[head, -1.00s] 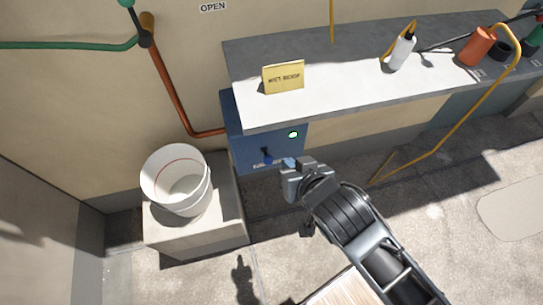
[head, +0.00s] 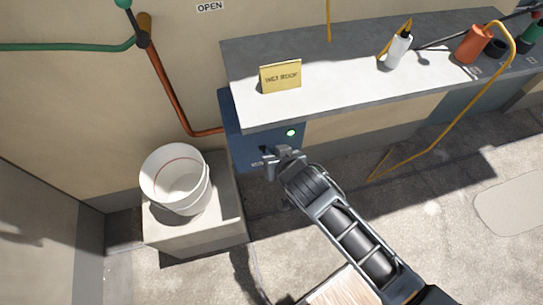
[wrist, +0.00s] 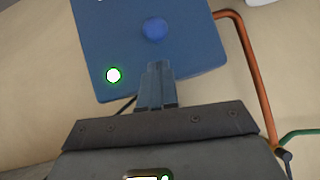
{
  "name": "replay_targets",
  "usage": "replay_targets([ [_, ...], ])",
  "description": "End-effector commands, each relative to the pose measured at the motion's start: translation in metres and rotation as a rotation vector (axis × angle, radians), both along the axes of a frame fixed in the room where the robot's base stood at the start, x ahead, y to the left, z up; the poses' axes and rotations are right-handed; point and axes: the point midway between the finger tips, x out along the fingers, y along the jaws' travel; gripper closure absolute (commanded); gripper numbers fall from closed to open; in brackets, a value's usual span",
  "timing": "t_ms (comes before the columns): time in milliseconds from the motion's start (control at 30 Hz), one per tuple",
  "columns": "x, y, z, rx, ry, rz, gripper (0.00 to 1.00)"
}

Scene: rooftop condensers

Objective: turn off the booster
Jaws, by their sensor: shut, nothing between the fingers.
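The booster looks to be the blue box (head: 240,145) on the wall under the shelf's left end. Its green light (head: 291,133) is lit, and it also shows in the wrist view (wrist: 113,75). In the wrist view a round blue knob or lever end (wrist: 154,29) stands on the box face (wrist: 195,60), just beyond my fingertips. My gripper (head: 270,161) is shut and empty, in front of the lower part of the box. In the wrist view its closed fingers (wrist: 156,68) point at the knob. I cannot tell whether they touch it. In the head view my gripper hides the knob.
A grey shelf (head: 335,85) overhangs the box, with a yellow sign (head: 281,76), a white bottle (head: 398,49) and an orange cup (head: 473,44). A white bucket (head: 175,179) stands on a block (head: 222,222) at left. A copper pipe (head: 167,90) runs to the box.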

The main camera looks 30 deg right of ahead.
Motion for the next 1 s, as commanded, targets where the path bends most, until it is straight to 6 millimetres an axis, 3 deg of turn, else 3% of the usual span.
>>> replay_targets([
  [267, 0.004, 0.003, -0.022, 0.000, -0.001, 0.001, 1.00],
  [1000, 0.003, 0.002, -0.030, -0.013, -0.039, -0.001, 1.00],
])
